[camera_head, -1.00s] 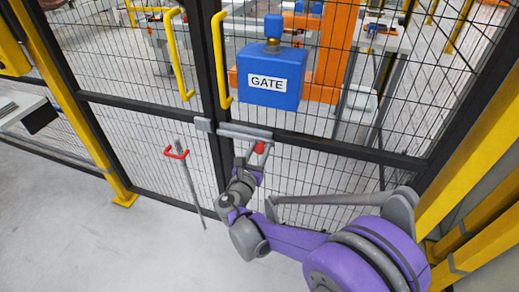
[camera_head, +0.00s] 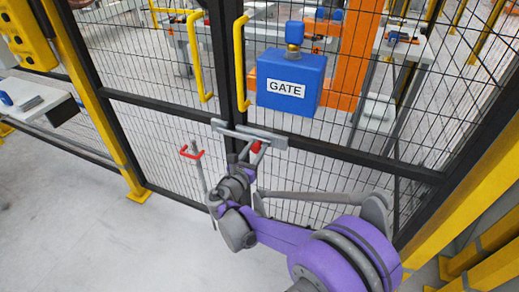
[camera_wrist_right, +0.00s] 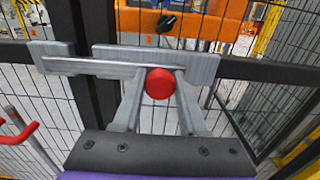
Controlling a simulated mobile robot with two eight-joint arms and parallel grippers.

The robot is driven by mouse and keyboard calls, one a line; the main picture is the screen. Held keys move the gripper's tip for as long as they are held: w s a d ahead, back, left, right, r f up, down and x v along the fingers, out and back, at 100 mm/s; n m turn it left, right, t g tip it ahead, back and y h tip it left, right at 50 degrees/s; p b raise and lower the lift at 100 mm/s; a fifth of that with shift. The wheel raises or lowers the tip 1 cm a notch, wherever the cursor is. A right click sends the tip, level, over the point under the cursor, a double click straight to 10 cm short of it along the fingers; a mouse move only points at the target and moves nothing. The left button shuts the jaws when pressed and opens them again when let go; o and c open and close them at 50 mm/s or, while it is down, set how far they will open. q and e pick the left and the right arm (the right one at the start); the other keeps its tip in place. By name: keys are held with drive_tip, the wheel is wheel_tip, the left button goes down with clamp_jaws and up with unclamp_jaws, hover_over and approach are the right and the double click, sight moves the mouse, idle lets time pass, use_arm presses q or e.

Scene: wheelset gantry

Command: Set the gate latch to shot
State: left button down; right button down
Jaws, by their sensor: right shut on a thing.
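The gate latch is a grey sliding bar (camera_wrist_right: 95,68) with a red knob (camera_wrist_right: 159,83), lying along a grey plate (camera_wrist_right: 190,60) on the gate's rail. The bar spans the dark uprights where the leaves meet, and its left end reaches the grey keeper (camera_wrist_right: 55,53). In the head view the red knob (camera_head: 257,147) shows just under the plate (camera_head: 265,136). My right gripper (camera_wrist_right: 158,90) is shut on the knob, one finger on each side; it also shows in the head view (camera_head: 252,155). My left gripper is not in view.
A blue box marked GATE (camera_head: 290,82) is above the latch. Yellow handles (camera_head: 241,65) stand on the gate. A rod with a red handle (camera_head: 192,152) hangs left of my gripper. Yellow posts (camera_head: 470,195) are at the right. Open floor lies at lower left.

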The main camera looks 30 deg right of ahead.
drive_tip(key=c, duration=0.8)
unclamp_jaws()
drive_tip(key=shift+w+a, duration=0.25)
drive_tip(key=shift+o, duration=0.2)
drive_tip(key=shift+s, duration=0.1)
drive_tip(key=p+v, duration=0.1)
drive_tip(key=v, duration=0.9)
drive_tip(key=shift+s+a, duration=0.2)
drive_tip(key=shift+s, duration=0.1)
